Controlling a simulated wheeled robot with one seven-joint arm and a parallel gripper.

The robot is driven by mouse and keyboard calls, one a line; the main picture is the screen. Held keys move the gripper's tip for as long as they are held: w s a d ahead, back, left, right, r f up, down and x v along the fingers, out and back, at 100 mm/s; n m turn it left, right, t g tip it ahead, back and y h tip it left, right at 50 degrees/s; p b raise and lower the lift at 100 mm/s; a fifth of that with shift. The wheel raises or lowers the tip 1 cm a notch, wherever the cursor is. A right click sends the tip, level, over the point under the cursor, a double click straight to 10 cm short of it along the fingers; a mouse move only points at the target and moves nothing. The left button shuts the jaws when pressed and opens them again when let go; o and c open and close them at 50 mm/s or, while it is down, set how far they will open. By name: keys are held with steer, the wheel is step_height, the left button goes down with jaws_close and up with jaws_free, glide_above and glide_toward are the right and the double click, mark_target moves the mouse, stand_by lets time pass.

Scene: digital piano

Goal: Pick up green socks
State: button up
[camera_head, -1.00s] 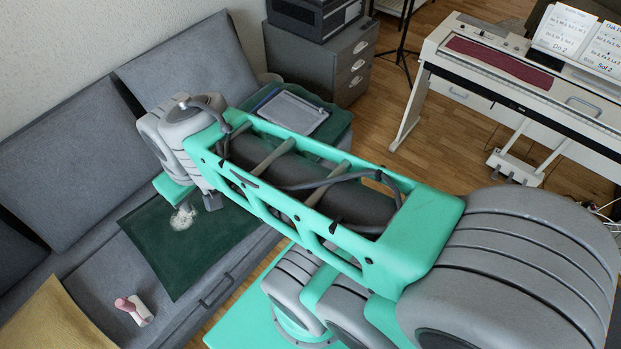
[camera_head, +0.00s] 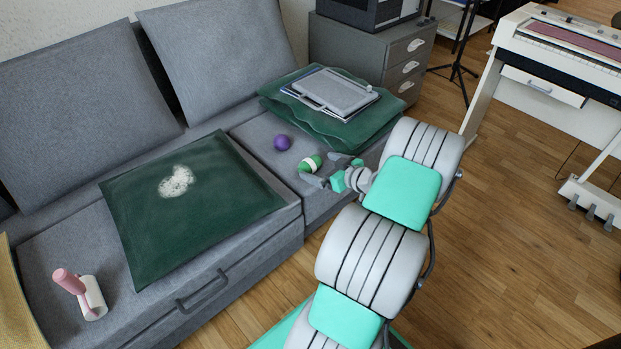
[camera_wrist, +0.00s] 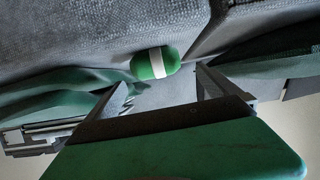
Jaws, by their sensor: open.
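The green socks (camera_head: 311,163) are a rolled green bundle with a white band, lying on the grey sofa seat. They also show in the wrist view (camera_wrist: 156,63), just beyond the fingertips and roughly between them. My gripper (camera_head: 326,170) is open and empty, close to the right of the socks in the head view. Its two spread fingers also show in the wrist view (camera_wrist: 162,80). I cannot tell whether a finger touches the socks.
A purple ball (camera_head: 282,142) lies left of the socks. A green cushion with a folder (camera_head: 335,92) lies behind. Another green cushion (camera_head: 200,225) covers the seat at left, near a pink and white object (camera_head: 80,292). Drawers (camera_head: 372,60) stand behind; the right-hand floor (camera_head: 500,250) is largely clear.

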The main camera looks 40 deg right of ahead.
mark_target(313, 163)
steer(key=b+x, duration=0.2)
steer(key=x, duration=0.5)
steer(key=shift+d+f+b, duration=0.1)
steer(key=shift+d+b, duration=0.1)
steer(key=shift+b, duration=0.2)
steer(key=c, duration=1.4)
